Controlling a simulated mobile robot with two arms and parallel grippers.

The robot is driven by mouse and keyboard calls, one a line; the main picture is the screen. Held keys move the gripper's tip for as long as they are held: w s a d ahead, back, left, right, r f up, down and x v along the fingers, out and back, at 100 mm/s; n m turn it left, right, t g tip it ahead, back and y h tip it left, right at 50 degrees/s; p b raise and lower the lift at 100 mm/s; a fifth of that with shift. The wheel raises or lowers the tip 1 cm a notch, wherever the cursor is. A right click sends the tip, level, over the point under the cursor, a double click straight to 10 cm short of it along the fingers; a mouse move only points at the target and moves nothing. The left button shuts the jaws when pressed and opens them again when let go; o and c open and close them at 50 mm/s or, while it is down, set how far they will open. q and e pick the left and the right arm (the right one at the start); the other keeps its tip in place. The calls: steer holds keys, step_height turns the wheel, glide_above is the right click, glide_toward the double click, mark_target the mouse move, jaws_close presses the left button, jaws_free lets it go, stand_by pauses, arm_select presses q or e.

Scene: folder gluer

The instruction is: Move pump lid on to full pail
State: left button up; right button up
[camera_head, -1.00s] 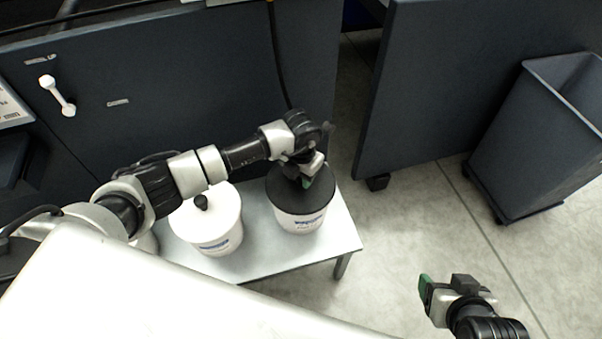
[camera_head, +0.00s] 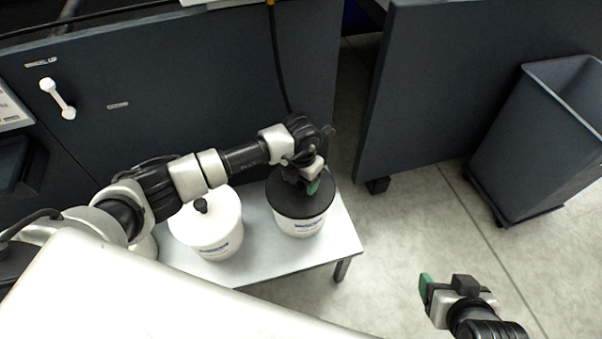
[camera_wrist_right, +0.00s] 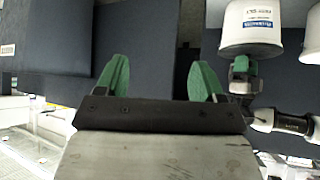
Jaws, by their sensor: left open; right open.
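Two white pails stand side by side on a small light table (camera_head: 342,238). The right pail (camera_head: 300,226) wears a black lid (camera_head: 318,202), which looks like the pump lid. My arm hides part of this lid. My right gripper (camera_head: 437,294) is open and empty, away from the table at lower right; its green fingers (camera_wrist_right: 160,80) show in the right wrist view.
A black hose (camera_head: 277,60) hangs down behind my left gripper. Dark machine panels (camera_head: 180,90) stand behind the table. A grey bin (camera_head: 540,140) stands at right. The floor (camera_head: 410,220) between table and bin is clear.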

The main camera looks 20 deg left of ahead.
arm_select(q)
step_height(320, 180, up, 6)
steer(key=shift+w+f+p, duration=0.1)
steer(key=shift+f+p, duration=0.1)
steer(key=shift+p, duration=0.6)
step_height(320, 180, up, 4)
steer(key=shift+r+p, duration=0.1)
steer(key=shift+p, duration=0.35)
steer(key=shift+r, duration=0.55)
arm_select(e)
steer(key=s+d+f+g+h, duration=0.1)
steer(key=s+d+g, duration=0.1)
steer(key=s+g, duration=0.2)
steer(key=s, duration=0.3)
steer(key=shift+d+g, duration=0.15)
steer(key=shift+g, duration=0.25)
